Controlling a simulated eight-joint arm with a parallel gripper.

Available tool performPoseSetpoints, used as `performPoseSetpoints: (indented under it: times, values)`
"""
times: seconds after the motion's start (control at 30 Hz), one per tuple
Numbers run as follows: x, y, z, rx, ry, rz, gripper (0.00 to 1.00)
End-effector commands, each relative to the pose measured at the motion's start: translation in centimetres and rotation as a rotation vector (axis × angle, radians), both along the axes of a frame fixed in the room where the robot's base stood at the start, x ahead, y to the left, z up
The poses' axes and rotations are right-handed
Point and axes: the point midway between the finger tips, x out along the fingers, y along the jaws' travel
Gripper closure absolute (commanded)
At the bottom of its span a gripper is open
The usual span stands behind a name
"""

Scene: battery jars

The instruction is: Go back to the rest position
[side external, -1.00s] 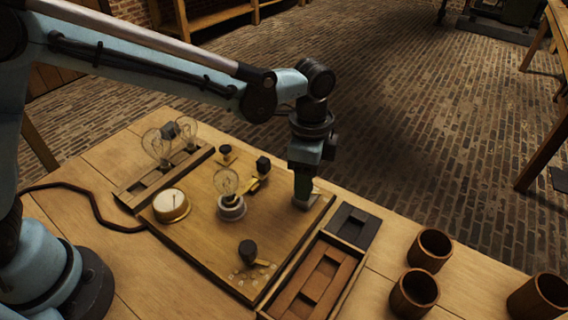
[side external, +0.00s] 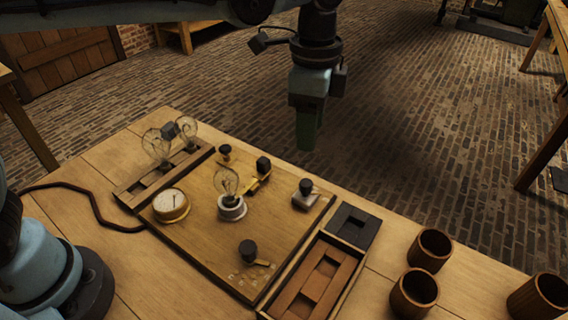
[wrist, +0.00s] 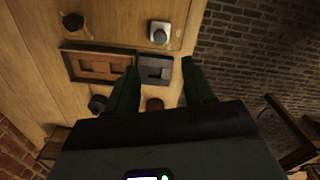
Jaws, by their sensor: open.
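My gripper (side external: 306,140) hangs in the air above the far right part of the table, well clear of everything on it. In the wrist view my gripper (wrist: 162,88) shows two dark green fingers set apart, with nothing held between them. Below it, a white block with a black knob (side external: 305,194) stands at the right edge of the wooden board (side external: 215,262); the block also shows in the wrist view (wrist: 159,33). On the board are a bulb in a round socket (side external: 231,209), a round gauge (side external: 171,205) and several black knobs with brass parts.
A rack with two bulbs (side external: 135,197) stands at the board's left. A wooden tray (side external: 264,312) and a dark slotted block (side external: 353,226) lie at its right. Brown cups (side external: 430,248) stand farther right. A dark cable (side external: 93,203) runs on the left. The air around my gripper is free.

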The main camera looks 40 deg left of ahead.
Motion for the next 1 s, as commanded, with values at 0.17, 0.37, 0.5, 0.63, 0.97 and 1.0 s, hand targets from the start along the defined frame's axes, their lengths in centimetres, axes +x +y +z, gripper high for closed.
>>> performPoseSetpoints:
  times: [0.17,0.37,0.5,0.63,0.97,1.0]
  values:
    - [0.0,0.0,0.0,0.0,0.0,0.0,0.47]
    - [-0.2,1.3,0.4,-0.012,-0.022,0.054,0.47]
    - [-0.9,4.4,1.1,-0.046,-0.083,0.197,0.47]
    - [-2.0,7.9,1.5,-0.092,-0.156,0.371,0.47]
    - [-6.3,15.7,0.4,-0.223,-0.342,0.801,0.47]
    - [-6.9,16.5,0.0,-0.241,-0.366,0.852,0.47]
